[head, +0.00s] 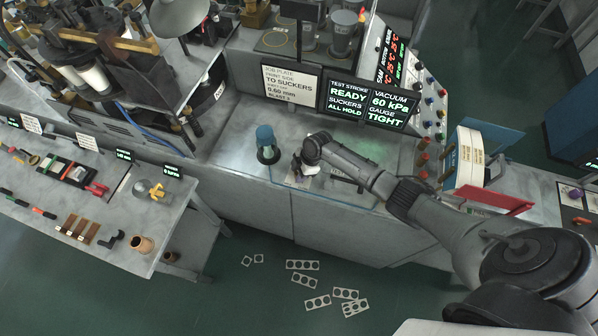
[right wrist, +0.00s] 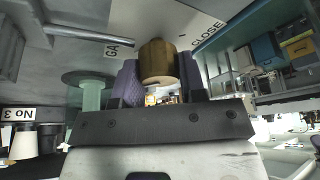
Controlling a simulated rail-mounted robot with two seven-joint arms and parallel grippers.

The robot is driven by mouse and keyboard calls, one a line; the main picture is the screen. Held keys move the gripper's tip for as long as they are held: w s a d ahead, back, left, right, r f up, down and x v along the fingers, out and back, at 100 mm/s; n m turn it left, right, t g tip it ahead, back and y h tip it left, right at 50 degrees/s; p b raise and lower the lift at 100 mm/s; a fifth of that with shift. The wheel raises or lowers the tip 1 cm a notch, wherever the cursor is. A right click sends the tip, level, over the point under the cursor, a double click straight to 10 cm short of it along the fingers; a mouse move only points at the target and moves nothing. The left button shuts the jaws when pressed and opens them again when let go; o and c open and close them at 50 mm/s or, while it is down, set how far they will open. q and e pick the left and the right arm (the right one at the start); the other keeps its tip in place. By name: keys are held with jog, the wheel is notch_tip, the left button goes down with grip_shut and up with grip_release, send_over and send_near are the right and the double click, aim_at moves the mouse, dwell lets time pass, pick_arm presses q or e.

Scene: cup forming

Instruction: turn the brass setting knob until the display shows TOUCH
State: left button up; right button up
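The brass setting knob (right wrist: 157,62) shows in the right wrist view between the two purple-padded fingers of my right gripper (right wrist: 158,85). The pads lie against both sides of it with no clear gap. In the head view my right gripper (head: 299,166) is low over the front of the grey machine bench, and the knob is hidden there. The display (head: 368,104) reads TEST STROKE READY, SUCKERS ALL HOLD, VACUUM 60 kPa and GAUGE TIGHT. Labels near the knob read "GA", cut off, and "CLOSE". My left gripper is out of the head view.
A blue-topped post (head: 266,143) stands just left of my right gripper. A button panel (head: 432,100) and upright colored boards (head: 466,158) stand to the right. A side table (head: 120,225) with tools is at left. Several punched strips (head: 318,302) lie on the floor.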

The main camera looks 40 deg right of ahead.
jog(key=o, duration=0.4)
jog(key=shift+o, duration=0.2)
jog(key=b+v, duration=0.1)
jog(key=v, duration=1.3)
jog(key=shift+d+f, duration=0.1)
